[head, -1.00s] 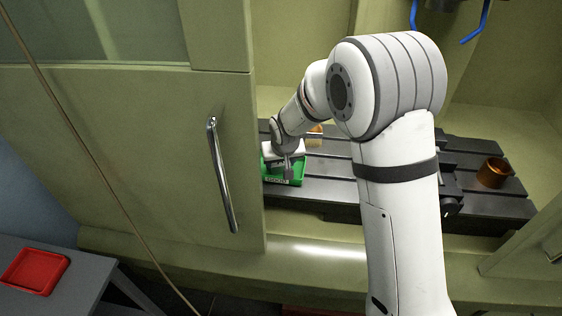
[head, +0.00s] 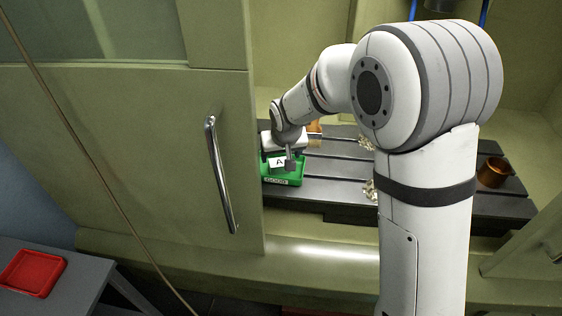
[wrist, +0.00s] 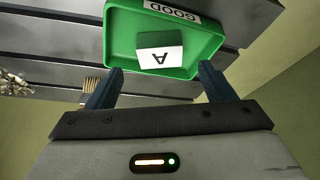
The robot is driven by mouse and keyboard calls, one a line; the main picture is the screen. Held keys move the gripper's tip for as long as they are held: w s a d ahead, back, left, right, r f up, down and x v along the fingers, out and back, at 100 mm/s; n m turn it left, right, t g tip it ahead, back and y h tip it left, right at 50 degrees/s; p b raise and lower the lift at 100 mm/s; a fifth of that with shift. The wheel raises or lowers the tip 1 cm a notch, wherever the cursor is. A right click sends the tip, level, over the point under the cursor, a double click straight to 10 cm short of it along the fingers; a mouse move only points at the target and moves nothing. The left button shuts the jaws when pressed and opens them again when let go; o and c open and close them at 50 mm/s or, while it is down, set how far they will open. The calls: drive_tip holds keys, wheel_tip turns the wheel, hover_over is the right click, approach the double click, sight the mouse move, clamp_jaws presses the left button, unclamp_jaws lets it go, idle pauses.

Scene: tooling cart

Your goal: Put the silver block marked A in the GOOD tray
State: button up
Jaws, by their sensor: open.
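The silver block marked A (head: 277,163) lies inside the green GOOD tray (head: 296,178), its lettered face up. In the wrist view the block (wrist: 160,58) rests on the tray floor, slightly turned, within the rim of the tray (wrist: 119,22). My gripper (head: 290,164) is above the tray at its right side. In the wrist view the two fingers of my gripper (wrist: 161,71) are spread wide, with nothing between them and the block apart from them.
The slotted dark machine table (head: 335,190) carries the tray, with metal shavings (head: 371,189) and a copper-coloured cup (head: 493,172). A cabinet door with a handle (head: 219,175) stands left of the tray. A red tray (head: 32,272) sits on a grey side table.

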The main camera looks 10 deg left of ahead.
drive_tip(key=s+d+r+m, duration=0.1)
drive_tip(key=s+d+r, duration=0.5)
drive_tip(key=d+r, duration=0.4)
drive_tip(key=s+d+m+g+h, duration=0.1)
drive_tip(key=s+d+m, duration=0.2)
drive_tip(key=s+d, duration=1.4)
drive_tip(key=shift+s+d+r+m+h+b, duration=0.15)
drive_tip(key=shift+s+r+m+h+b, duration=0.2)
drive_tip(key=shift+s, duration=0.8)
